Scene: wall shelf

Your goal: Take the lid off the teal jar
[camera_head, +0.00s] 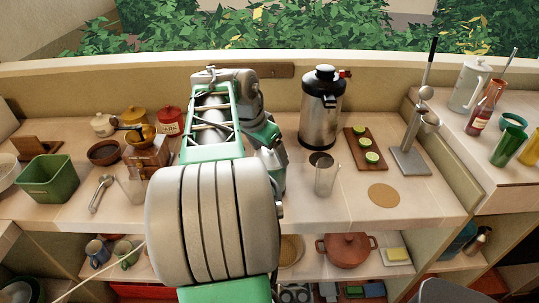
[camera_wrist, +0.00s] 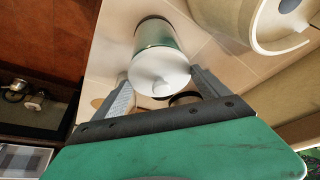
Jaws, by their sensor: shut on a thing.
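In the wrist view my gripper (camera_wrist: 161,76) has its two fingers on either side of a pale, round, lid-like piece (camera_wrist: 160,70) with a low pointed middle. The gripper is shut on this piece. A shiny cylinder with greenish tones (camera_wrist: 155,36) lies directly beyond it, apparently the jar. I cannot tell whether the lid and the cylinder touch or are apart. In the head view my arm covers the middle of the counter, and neither the teal jar nor my fingertips can be made out there.
Right of my arm stand a metal cup (camera_head: 325,178), a steel urn (camera_head: 321,100) and a board with green slices (camera_head: 367,150). To the left are a red canister (camera_head: 171,120), a wooden grinder (camera_head: 147,152) and a green bin (camera_head: 48,180). The front right counter is fairly clear.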

